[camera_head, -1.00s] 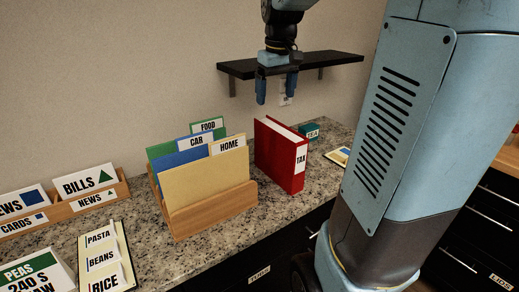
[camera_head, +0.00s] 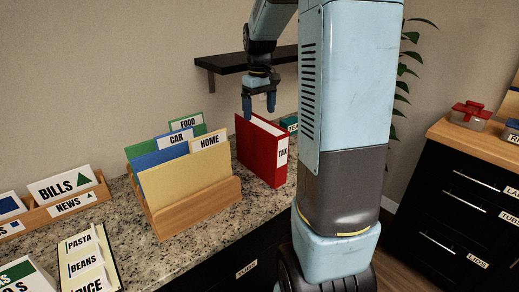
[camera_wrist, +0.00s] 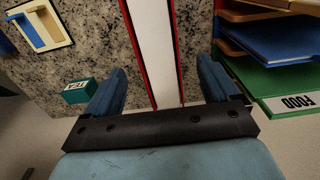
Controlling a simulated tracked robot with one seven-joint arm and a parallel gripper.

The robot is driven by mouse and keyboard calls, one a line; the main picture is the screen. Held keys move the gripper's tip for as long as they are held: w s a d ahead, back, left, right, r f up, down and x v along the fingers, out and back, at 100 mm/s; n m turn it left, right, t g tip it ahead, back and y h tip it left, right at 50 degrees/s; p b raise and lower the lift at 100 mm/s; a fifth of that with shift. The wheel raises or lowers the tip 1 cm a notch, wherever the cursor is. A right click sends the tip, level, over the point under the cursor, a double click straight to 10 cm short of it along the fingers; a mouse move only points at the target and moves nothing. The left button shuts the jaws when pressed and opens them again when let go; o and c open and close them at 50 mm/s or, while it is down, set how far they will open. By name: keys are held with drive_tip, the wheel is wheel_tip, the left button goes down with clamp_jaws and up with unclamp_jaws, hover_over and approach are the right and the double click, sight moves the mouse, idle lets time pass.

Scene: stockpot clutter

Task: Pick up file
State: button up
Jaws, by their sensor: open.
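The red file (camera_head: 262,152), labelled TAX, stands upright on the granite counter. In the wrist view its white top (camera_wrist: 155,40) with red covers runs between my two fingers. My gripper (camera_head: 260,108) is open and points down at the top of the file, holding nothing. In the wrist view my gripper (camera_wrist: 161,75) has one blue finger on either side of the file, with gaps to both covers. I cannot tell whether the fingertips are below the file's top edge.
A wooden holder (camera_head: 200,210) with HOME, CAR and FOOD folders stands just left of the file. A teal TEA box (camera_head: 289,123) is behind it on the right. A black shelf (camera_head: 225,63) is on the wall behind my gripper. Bare counter (camera_head: 130,240) lies in front.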

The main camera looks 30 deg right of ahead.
sight(260, 121)
drive_tip(key=shift+d+f, duration=0.1)
drive_tip(key=shift+f, duration=3.05)
clamp_jaws()
